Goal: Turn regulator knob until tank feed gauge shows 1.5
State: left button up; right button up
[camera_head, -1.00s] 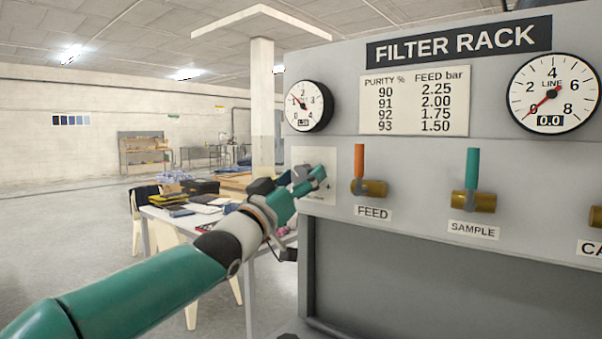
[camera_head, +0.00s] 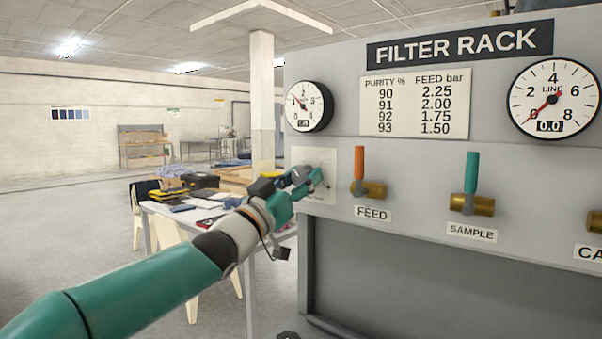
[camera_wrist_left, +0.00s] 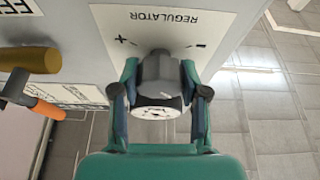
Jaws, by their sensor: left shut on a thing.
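The grey regulator knob (camera_wrist_left: 160,78) sits on a white plate marked REGULATOR (camera_wrist_left: 165,22), with plus and minus signs, in the left wrist view. My left gripper (camera_wrist_left: 158,88) is shut on the knob, one finger on each side. In the head view my left gripper (camera_head: 312,180) is at the plate (camera_head: 328,165) on the panel's left end and hides most of the knob. The small round gauge (camera_head: 308,106) above it has its needle pointing up and left, near 1 to 1.5. Its digital readout is too small to read surely.
The orange FEED valve handle (camera_head: 359,163) is just right of the plate, with the teal SAMPLE handle (camera_head: 472,171) farther right. The LINE gauge (camera_head: 553,98) reads 0.0. A cluttered table (camera_head: 178,212) stands behind my left arm.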

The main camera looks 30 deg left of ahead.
pick_arm(q)
jog(key=o, duration=1.2)
jog(key=shift+c, duration=0.2)
jog(key=shift+s, duration=0.1)
jog(key=v, duration=1.1)
jog(key=shift+s+f, duration=0.3)
jog(key=shift+a, duration=0.1)
